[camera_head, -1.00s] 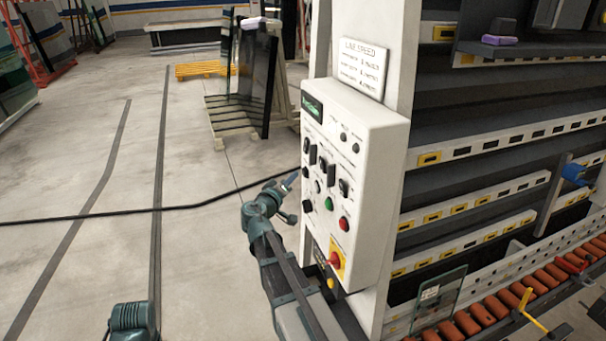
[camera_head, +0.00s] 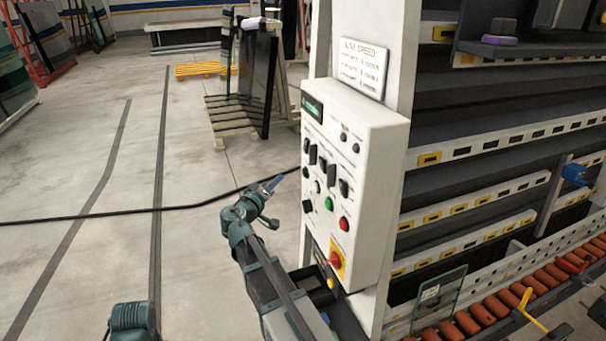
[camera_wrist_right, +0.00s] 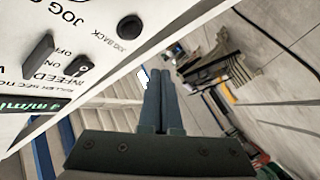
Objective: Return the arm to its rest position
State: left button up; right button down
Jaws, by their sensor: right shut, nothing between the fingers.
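My right gripper (camera_head: 273,184) is in the head view, left of the white control panel (camera_head: 352,215) and apart from it. In the right wrist view, the gripper's two fingers (camera_wrist_right: 161,100) lie side by side, shut with nothing between them. The panel's face, with black knobs and switches, shows at the left of that view (camera_wrist_right: 60,60). In the head view the panel also carries a green button, a red button and a red-and-yellow switch. A dark teal part of my left arm shows at the lower left; the left gripper is not in view.
The washer (camera_head: 500,130) with its rows of rails stands right of the panel, with orange rollers (camera_head: 480,322) below. A black cable (camera_head: 120,214) crosses the floor. A rack with dark glass (camera_head: 255,80) stands behind. The floor at left is mostly clear.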

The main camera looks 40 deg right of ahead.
dwell(0.3)
jog(key=s+a+f+n+g+y+b, duration=0.1)
jog(key=s+a+f+g+y, duration=0.15)
jog(key=s+a+f, duration=0.4)
jog(key=s+a+f+g+y+b, duration=0.15)
jog(key=s+a+f+y, duration=0.25)
jog(key=a+f, duration=0.55)
jog(key=s+a+f+n+g+y, duration=0.2)
jog(key=s+a+f+y, duration=0.1)
jog(key=s+a, duration=0.5)
jog(key=s+a+f+n+g+y+b, duration=0.1)
jog(key=s+a+f+n+g+y, duration=0.1)
jog(key=s+a, duration=0.6)
notch_tip(320, 180, down, 3)
jog(key=a+g+y, duration=0.1)
jog(key=a+y, duration=0.1)
jog(key=shift+a+n, duration=0.3)
jog(key=shift+a, duration=0.1)
jog(key=shift+s+d, duration=0.1)
